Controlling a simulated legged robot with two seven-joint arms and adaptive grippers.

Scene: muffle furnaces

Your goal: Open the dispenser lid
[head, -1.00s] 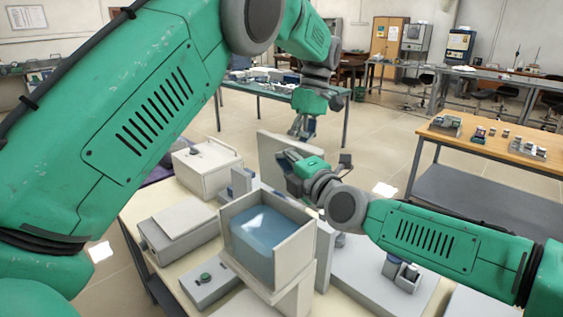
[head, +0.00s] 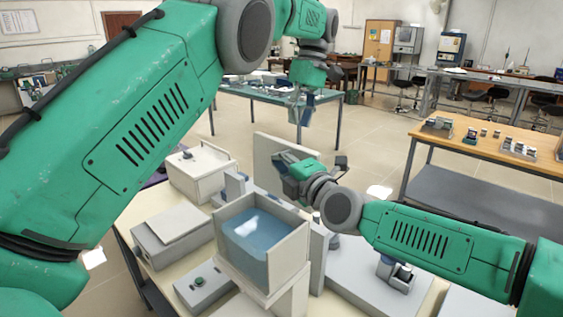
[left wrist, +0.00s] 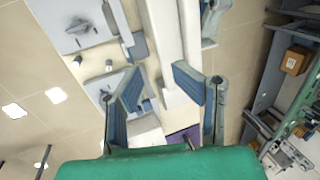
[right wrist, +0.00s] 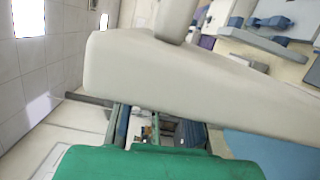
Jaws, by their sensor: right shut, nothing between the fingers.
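A cream box with a blue see-through front (head: 262,245) stands at the front middle of the bench in the head view. I take it to be the dispenser, but I cannot single out its lid for sure. My right gripper (head: 305,172) is behind and above this box, beside an upright cream panel (head: 273,150). In the right wrist view a large cream slab (right wrist: 190,85) crosses close in front of the right gripper and hides its fingertips. My left gripper (head: 302,103) hangs high beyond the bench; in the left wrist view (left wrist: 160,82) its fingers are apart and empty.
A white furnace-like box (head: 198,172) and a low grey unit (head: 172,235) stand on the bench's left. A small box with a green button (head: 202,288) sits in front. A wooden-topped table (head: 480,150) stands at the right. Open floor lies between.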

